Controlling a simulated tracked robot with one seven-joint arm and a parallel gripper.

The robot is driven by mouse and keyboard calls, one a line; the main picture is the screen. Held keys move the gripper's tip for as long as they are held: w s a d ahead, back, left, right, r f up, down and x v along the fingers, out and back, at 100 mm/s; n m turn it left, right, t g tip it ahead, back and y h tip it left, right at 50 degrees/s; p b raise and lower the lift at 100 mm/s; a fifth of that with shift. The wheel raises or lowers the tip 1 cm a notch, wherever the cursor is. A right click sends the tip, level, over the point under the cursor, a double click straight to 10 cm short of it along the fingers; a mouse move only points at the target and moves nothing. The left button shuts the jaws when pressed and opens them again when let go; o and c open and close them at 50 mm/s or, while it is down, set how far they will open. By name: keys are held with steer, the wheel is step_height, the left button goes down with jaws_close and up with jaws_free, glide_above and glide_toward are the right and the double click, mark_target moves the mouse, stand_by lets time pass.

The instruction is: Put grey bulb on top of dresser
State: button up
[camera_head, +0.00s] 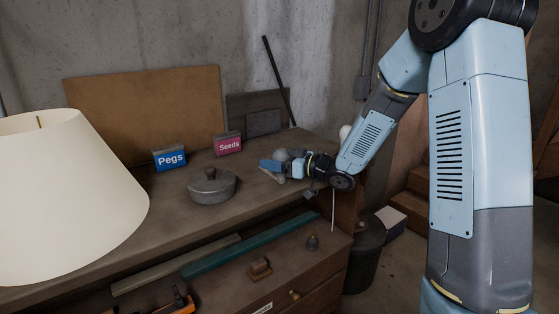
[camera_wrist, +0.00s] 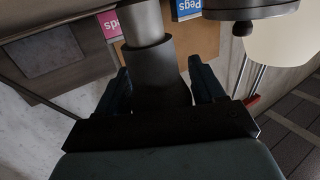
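The grey bulb (camera_head: 282,155) is at my gripper, above the right part of the dresser top (camera_head: 240,205). My gripper (camera_head: 271,171) reaches in from the right, low over that top, with its blue fingers pointing left. In the wrist view, a grey neck (camera_wrist: 143,22) and a wider dark body, apparently the bulb, stand between the two fingers (camera_wrist: 158,82). The left finger looks close against it; a small gap seems to show at the right. I cannot tell whether the fingers grip it or whether it touches the dresser.
A lidded pot (camera_head: 211,187), a blue Pegs box (camera_head: 169,158) and a pink Seeds box (camera_head: 228,144) stand left of my gripper. A large lampshade (camera_head: 65,200) fills the left. A drawer (camera_head: 225,268) below is open. A dark bin (camera_head: 362,255) stands right.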

steer(key=shift+o, duration=1.2)
steer(key=shift+r, duration=0.1)
